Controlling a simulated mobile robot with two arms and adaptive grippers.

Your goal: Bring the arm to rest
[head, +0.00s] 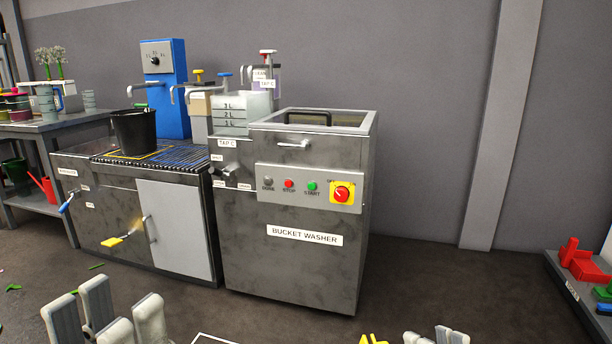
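My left gripper (107,312) shows at the bottom left of the head view, in front of the sink counter and low in the picture. Its grey fingers stand apart with nothing between them, so it is open and empty. Only the tips of my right gripper (437,337) show at the bottom edge, right of the middle. The rest of it is cut off, and I cannot tell whether it is open or shut. Neither gripper visibly touches anything.
A steel bucket washer (300,271) stands in the middle. Left of it is a counter (110,180) with a black bucket (134,131) on its grate. A table (50,126) with pots is at far left. A low platform (572,290) holds red items at right. Green scraps lie on the floor.

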